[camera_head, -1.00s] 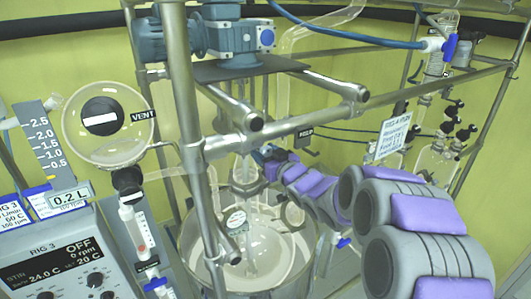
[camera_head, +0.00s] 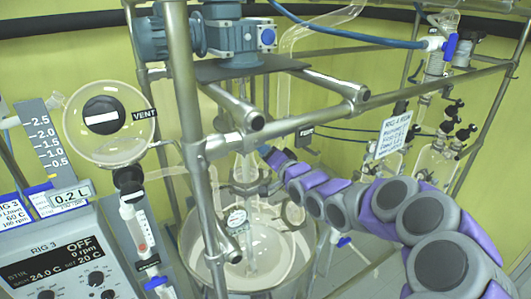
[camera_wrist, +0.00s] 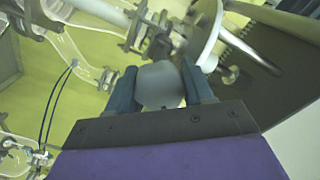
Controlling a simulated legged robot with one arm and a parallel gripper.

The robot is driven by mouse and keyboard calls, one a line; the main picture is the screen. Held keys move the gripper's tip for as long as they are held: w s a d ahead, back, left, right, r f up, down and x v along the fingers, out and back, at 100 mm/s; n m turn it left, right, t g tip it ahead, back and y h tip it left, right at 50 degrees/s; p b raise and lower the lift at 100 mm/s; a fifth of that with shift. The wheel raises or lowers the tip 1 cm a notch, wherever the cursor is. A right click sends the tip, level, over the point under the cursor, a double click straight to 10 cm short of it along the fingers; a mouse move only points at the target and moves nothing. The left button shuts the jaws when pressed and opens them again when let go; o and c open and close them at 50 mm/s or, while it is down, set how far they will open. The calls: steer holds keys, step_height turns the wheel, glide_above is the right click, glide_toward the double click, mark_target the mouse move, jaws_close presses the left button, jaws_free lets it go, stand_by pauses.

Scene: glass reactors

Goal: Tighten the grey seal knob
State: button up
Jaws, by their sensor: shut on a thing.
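The grey seal knob (camera_wrist: 160,86) is a rounded, pale grey piece in the middle of the wrist view. It sits between the two dark blue fingers of my gripper (camera_wrist: 161,76), which are shut on it from both sides. In the head view my gripper (camera_head: 268,153) is small, at the glass stem above the reactor vessel (camera_head: 290,262). I cannot make out the knob there. The knob's far side is hidden in the wrist view, and its tightness cannot be told.
A metal frame post (camera_head: 186,130) stands left of my gripper, with crossbars above. A motor unit (camera_head: 232,38) sits over the vessel. Round vent glass (camera_head: 105,150) and a control panel (camera_head: 60,262) are at left. Glassware with a label card (camera_head: 394,132) is at right.

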steer(key=m, duration=0.4)
steer(key=shift+r+m, duration=0.15)
steer(key=shift+m, duration=0.15)
steer(key=shift+d+m, duration=0.1)
steer(key=shift+m, duration=1.6)
steer(key=o, duration=1)
steer(key=shift+w+f, duration=0.3)
steer(key=shift+w, duration=0.05)
steer(key=shift+s+r, duration=0.1)
steer(key=shift+s, duration=0.1)
